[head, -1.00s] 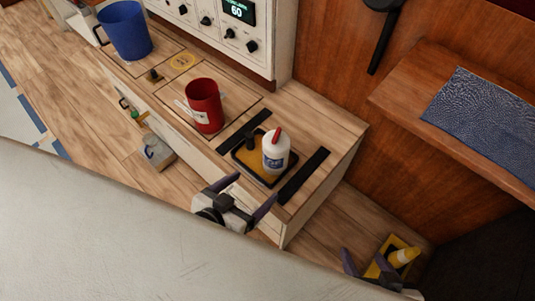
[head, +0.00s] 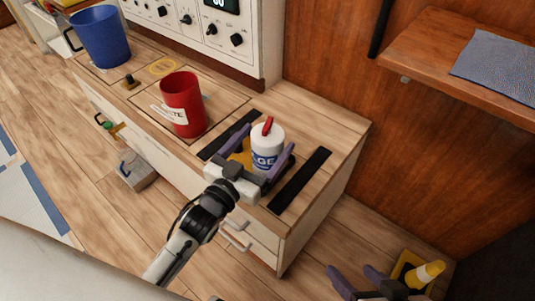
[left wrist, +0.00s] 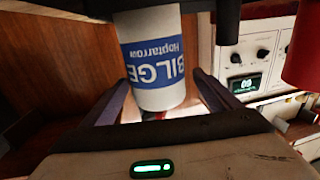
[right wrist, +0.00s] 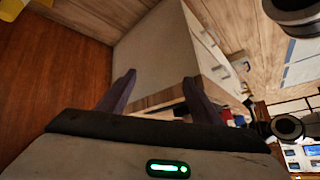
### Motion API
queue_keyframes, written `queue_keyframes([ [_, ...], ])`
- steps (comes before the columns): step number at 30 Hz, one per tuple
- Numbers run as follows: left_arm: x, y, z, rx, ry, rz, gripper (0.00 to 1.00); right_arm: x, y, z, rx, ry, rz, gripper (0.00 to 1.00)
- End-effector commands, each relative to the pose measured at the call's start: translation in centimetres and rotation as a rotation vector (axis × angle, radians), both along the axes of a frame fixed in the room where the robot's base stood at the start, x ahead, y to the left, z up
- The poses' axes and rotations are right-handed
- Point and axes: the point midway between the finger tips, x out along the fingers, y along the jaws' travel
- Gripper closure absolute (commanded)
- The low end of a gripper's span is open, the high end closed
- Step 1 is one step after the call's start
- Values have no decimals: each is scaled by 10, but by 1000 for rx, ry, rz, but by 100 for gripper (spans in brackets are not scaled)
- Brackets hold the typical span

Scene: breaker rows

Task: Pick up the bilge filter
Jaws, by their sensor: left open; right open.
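The bilge filter (head: 266,147) is a white cylinder with a blue label reading BILGE and a red piece on top. It stands upright on a dark tray on the counter (head: 340,125). My left gripper (head: 264,160) is open, with its purple fingers on either side of the filter. In the left wrist view the filter (left wrist: 152,60) shows between the open fingers (left wrist: 165,95), with no clear contact. My right gripper (head: 352,274) is open and empty, low at the lower right. The right wrist view shows its two fingers (right wrist: 160,92) apart.
A red container (head: 183,105) stands left of the filter, with a blue mug (head: 100,38) farther left. Black strips (head: 300,180) flank the tray. A control panel (head: 205,30) rises behind. A shelf (head: 440,50) juts out at right.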

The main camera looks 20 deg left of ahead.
Motion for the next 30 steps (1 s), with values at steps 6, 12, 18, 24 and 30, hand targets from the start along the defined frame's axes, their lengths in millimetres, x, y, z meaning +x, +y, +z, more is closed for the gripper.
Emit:
queue_keyframes([
  [6,28,-9,3,0,-4,-1,17,4,7,4,44,-33,0,41],
  [12,48,-13,4,0,0,0,17,6,12,12,75,-55,-1,41],
  [18,50,-13,5,-1,1,0,17,6,13,15,80,-57,-1,41],
  [24,50,-13,5,-1,1,0,42,6,13,16,80,-58,-1,41],
  [30,50,-13,5,0,1,0,75,5,13,15,80,-58,-1,41],
])
